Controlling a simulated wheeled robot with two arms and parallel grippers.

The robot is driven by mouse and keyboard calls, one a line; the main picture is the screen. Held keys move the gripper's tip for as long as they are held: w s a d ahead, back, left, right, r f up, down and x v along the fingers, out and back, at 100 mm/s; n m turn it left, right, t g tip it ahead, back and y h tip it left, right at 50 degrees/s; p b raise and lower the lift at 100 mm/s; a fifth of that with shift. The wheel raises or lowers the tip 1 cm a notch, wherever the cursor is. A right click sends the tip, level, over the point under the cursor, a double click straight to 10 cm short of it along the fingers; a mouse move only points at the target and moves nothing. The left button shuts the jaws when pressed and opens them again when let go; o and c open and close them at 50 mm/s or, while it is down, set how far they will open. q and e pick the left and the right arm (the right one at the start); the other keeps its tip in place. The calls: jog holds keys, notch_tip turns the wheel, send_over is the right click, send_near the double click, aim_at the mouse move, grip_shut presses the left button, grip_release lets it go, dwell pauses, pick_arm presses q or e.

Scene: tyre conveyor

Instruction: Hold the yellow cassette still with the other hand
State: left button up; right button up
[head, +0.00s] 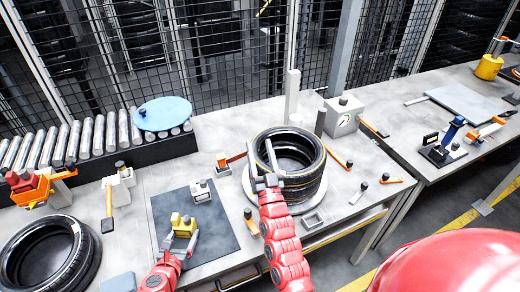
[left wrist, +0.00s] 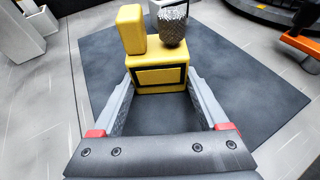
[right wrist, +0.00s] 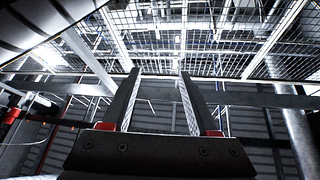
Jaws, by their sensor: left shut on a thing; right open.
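The yellow cassette (head: 182,224) stands on the dark mat (head: 222,236) in the head view. In the left wrist view the cassette (left wrist: 146,52) is a yellow block with a dark-framed front, a raised yellow part and a grey knurled knob (left wrist: 172,26) on top. My left gripper (head: 182,240) is shut on it, with one finger at each side of its lower block. My right gripper (head: 262,160) is open, in front of the tyre stack (head: 310,185) and away from the cassette. In the right wrist view nothing lies between its fingers (right wrist: 158,76).
A small grey block (head: 200,191) sits at the mat's back edge. A loose tyre (head: 48,255) lies at the left. A roller conveyor (head: 85,140) with a blue disc (head: 163,113) runs behind. Orange-handled tools (head: 340,158) lie right of the tyre stack.

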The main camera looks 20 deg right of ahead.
dwell(0.5)
jog(key=w+a+f+g+y, duration=0.25)
jog(key=w+f, duration=0.25)
jog(key=w, duration=0.6)
jog(key=w+a+n+g+y, duration=0.3)
jog(key=w+a+g+y, duration=0.15)
jog(key=a, duration=0.55)
jog(key=w+a+n+g+y, duration=0.3)
jog(key=w+a+g, duration=0.15)
jog(key=a, duration=0.45)
jog(key=s+a+n+g, duration=0.5)
jog(key=s+a+g, duration=0.2)
jog(key=s+a, duration=0.15)
jog(key=n+g+h, duration=0.3)
jog(key=g+h, duration=0.2)
jog(key=h, duration=0.1)
send_over(186, 218)
jog(key=f, duration=0.1)
notch_tip(186, 218, down, 10)
jog(key=shift+s+r, duration=0.1)
jog(key=shift+r, duration=0.1)
jog(key=shift+f, duration=0.75)
